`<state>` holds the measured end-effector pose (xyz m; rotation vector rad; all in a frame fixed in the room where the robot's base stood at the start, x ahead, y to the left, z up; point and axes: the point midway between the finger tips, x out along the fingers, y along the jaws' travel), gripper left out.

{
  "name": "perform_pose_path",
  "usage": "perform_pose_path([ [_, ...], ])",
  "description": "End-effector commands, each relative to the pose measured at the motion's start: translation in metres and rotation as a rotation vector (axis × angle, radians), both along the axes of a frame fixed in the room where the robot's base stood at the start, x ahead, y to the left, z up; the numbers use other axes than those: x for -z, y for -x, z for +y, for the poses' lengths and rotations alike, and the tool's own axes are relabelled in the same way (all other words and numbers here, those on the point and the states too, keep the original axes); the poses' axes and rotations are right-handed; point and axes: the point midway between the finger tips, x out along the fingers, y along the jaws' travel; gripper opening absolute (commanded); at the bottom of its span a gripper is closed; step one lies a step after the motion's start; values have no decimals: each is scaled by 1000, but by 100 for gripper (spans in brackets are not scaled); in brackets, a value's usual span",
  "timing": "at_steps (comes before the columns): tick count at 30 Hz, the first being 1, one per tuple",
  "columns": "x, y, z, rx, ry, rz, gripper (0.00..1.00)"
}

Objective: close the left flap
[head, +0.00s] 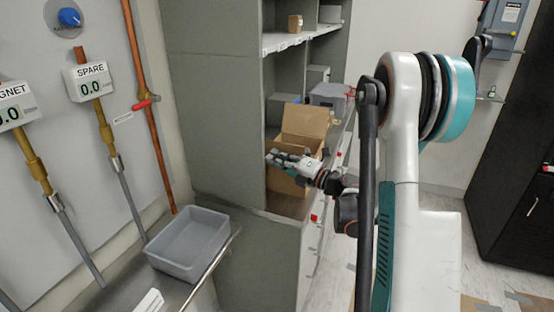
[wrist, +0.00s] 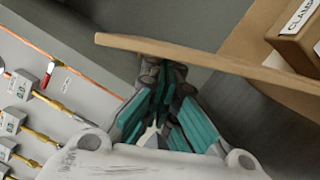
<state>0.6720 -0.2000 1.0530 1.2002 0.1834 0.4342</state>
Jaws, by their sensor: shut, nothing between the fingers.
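An open cardboard box (head: 287,183) stands on the shelf unit's lower level. One flap (head: 306,121) stands up at its far side. My gripper (head: 272,157) is over the box's near left part and hides much of its opening. In the wrist view, my gripper (wrist: 163,70) is shut and empty, with its fingertips at the edge of a cardboard flap (wrist: 210,62). I cannot tell whether they touch. Which flap this is, and how far the left flap is open, is unclear in the head view.
A brown carton with a white label (wrist: 298,38) shows beyond the flap. A grey shelf panel (head: 215,100) rises left of the box. A grey bin (head: 318,93) sits behind it. A grey tub (head: 190,243) stands on the bench at lower left.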

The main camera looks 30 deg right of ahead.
Motion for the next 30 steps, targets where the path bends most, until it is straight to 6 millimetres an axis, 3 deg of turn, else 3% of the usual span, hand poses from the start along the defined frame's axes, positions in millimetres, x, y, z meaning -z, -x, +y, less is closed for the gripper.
perform_pose_path([
  [20, -10, -6, -9, 0, -108, 85, 0],
  [30, -24, -21, -27, 2, -307, 241, 0],
])
